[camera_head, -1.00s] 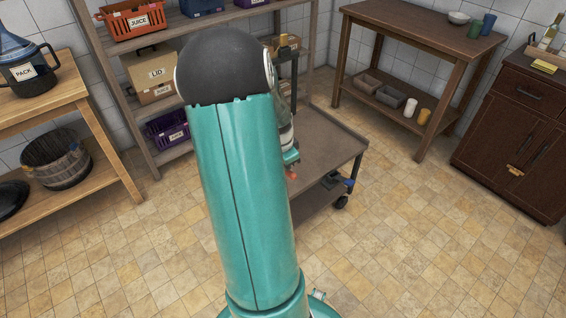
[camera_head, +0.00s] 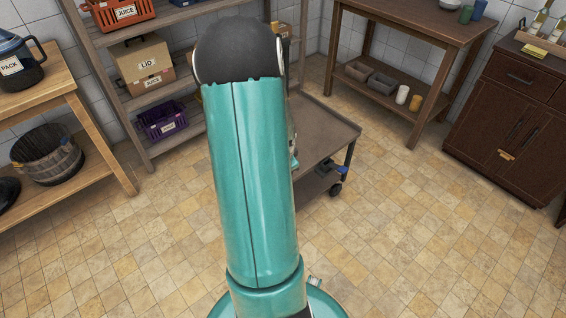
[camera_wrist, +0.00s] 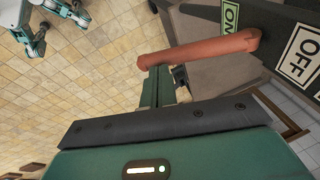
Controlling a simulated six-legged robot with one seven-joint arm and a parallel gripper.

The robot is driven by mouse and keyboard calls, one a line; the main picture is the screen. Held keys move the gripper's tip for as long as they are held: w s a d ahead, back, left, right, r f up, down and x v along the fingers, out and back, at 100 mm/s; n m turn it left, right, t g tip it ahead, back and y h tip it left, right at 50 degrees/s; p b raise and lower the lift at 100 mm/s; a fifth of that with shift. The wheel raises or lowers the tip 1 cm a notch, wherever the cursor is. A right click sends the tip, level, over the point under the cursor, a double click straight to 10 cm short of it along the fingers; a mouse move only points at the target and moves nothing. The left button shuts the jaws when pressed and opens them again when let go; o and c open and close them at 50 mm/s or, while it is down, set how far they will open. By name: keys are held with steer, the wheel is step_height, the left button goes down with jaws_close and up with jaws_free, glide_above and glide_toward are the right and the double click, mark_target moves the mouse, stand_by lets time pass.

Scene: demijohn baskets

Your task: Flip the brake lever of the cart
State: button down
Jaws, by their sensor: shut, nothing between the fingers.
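The brake lever (camera_wrist: 205,48) is an orange-red bar in the wrist view, beside a dark plate with a green ON label (camera_wrist: 231,15) and a white OFF label (camera_wrist: 300,54). Its rounded left end points over the floor, and its right end lies at the plate between the labels. My gripper (camera_wrist: 158,80) is shut and empty, its fingertips right at the lever's left part; I cannot tell whether they touch. The grey-brown cart (camera_head: 335,128) stands behind my arm in the head view. There my arm hides the lever and most of the gripper.
A wooden table (camera_head: 100,150) with a pot and a basket is at the left. A shelf with crates (camera_head: 160,121) stands behind the cart. A dark table (camera_head: 415,25) and a cabinet (camera_head: 510,120) are at the right. The floor in front is clear.

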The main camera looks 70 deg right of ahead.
steer(key=shift+a+f, duration=0.1)
steer(key=shift+f, duration=0.2)
steer(key=shift+s+f, duration=0.1)
steer(key=shift+f, duration=0.05)
stand_by(0.3)
steer(key=r, duration=0.1)
steer(key=s+r, duration=0.1)
steer(key=r, duration=0.2)
steer(key=shift+s, duration=0.25)
steer(key=s+a+r, duration=0.4)
steer(key=r, duration=0.3)
steer(key=shift+s+a+r, duration=0.25)
steer(key=shift+s+r, duration=0.05)
steer(key=shift+s, duration=0.05)
